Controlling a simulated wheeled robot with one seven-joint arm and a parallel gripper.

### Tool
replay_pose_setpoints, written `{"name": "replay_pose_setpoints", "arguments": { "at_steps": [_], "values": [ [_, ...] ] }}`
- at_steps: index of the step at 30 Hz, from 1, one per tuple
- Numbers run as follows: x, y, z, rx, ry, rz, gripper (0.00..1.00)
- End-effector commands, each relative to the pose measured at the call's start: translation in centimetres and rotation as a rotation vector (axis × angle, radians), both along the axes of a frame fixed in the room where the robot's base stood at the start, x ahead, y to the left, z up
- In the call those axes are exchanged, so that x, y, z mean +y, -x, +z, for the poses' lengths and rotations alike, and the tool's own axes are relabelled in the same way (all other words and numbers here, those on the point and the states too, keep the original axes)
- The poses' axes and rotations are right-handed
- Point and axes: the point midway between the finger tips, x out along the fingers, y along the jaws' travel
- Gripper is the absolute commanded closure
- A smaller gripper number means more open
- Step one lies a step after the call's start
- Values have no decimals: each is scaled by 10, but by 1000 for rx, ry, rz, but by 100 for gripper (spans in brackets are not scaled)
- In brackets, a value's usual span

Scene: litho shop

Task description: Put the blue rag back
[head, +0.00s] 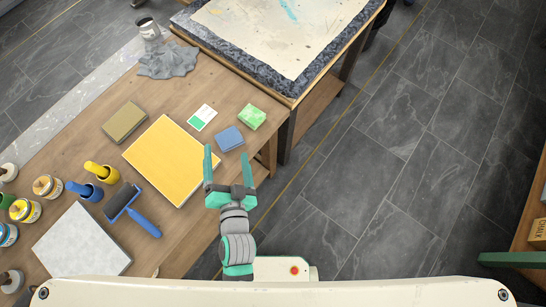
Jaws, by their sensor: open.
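A small blue folded rag (229,138) lies flat on the wooden bench, near its right edge. My gripper (227,155) is open, with its two teal fingers pointing toward the far side of the bench. In the picture the rag is just beyond the fingertips, between and slightly past them. Nothing shows between the fingers. I cannot tell how high the gripper is above the bench.
A green block or cloth (251,117) and a white-and-green card (202,118) lie by the rag. A yellow slab (172,158), a blue-handled roller (133,210), ink tins (25,210) and a grey crumpled cloth (168,60) also occupy the bench. Open floor (380,170) lies right.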

Motion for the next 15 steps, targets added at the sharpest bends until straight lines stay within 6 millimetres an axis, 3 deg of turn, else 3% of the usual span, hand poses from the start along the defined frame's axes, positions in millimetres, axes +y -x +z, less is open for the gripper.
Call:
{"name": "replay_pose_setpoints", "arguments": {
  "at_steps": [1, 6, 12, 15],
  "values": [
    [-14, 20, -8, 12, 53, -23, 16],
    [-63, 77, -18, 19, 259, -78, 16],
    [-107, 137, -10, 9, 502, -78, 16],
    [-120, 155, -3, -1, 592, -63, 16]
  ]
}}
